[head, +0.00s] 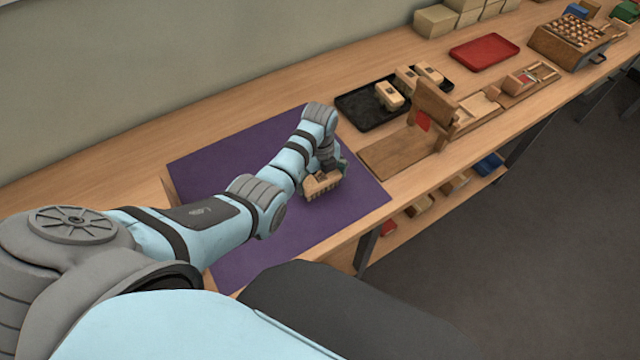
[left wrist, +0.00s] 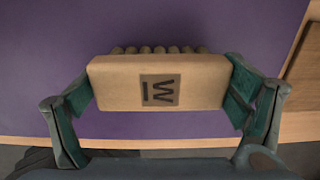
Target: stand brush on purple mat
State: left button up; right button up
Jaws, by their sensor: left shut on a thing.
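The brush (head: 322,184) is a light wooden block with bristle tufts along one side and a dark mark on its face. In the left wrist view the brush (left wrist: 158,84) sits between the green finger pads, its tufts pointing to the top of the picture. My left gripper (head: 328,172) is shut on it, over the right part of the purple mat (head: 225,165). The mat also fills most of the left wrist view (left wrist: 200,25). I cannot tell whether the brush touches the mat. My right gripper is not in view.
A black tray (head: 362,112) with several similar brushes stands right of the mat. The mat's left part is clear around my arm.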

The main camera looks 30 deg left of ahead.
aim_at(321, 177)
pick_arm(q)
jog(key=shift+r, duration=0.2)
jog(key=shift+f, duration=0.2)
jog(key=o, duration=1.2)
jog(key=shift+r, duration=0.15)
notch_tip(321, 177, up, 12)
jog(key=p, duration=0.3)
jog(key=shift+r, duration=0.1)
